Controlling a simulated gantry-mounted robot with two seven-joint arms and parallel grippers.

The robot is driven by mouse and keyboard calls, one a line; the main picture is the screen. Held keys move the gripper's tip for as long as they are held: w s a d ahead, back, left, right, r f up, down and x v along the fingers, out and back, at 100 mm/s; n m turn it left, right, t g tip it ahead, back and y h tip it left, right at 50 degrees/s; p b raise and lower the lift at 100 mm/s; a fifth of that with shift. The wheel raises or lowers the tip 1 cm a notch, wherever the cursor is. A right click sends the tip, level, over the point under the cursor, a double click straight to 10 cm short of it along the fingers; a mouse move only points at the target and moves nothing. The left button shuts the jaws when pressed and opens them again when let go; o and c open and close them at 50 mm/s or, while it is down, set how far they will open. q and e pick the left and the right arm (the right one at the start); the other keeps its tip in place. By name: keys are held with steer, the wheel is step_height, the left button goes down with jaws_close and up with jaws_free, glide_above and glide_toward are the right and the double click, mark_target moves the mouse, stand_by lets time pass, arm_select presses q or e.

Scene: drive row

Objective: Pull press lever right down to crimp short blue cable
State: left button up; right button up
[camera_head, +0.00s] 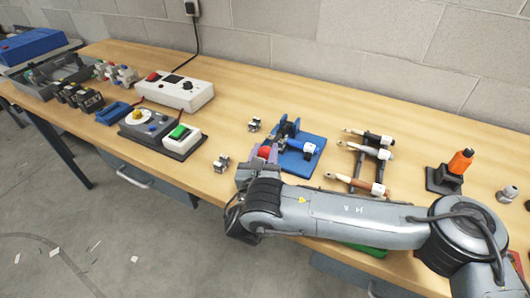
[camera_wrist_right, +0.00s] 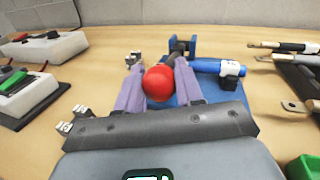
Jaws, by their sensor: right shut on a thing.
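The lever's shaft is mostly hidden by the knob and gripper. The short blue cable (camera_wrist_right: 205,66) lies at the press, with a white tag on it; it also shows in the head view (camera_head: 294,145). Its inner end is hard to see. My left gripper is not in view.
A rack (camera_head: 357,168) with several cables stands right of the press, then an orange-topped tool in a dark holder (camera_head: 445,180). Small metal parts (camera_head: 221,162) lie left of the press. A green-button box (camera_head: 181,138) and a white power unit (camera_head: 180,90) stand further left.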

jaws_close()
step_height(320, 180, down, 3)
steer(key=b, duration=0.3)
steer(key=shift+f, duration=0.1)
steer(key=o, duration=1.1)
jaws_free()
steer(key=shift+c, duration=0.2)
steer(key=shift+s, duration=0.1)
steer(key=shift+r, duration=0.2)
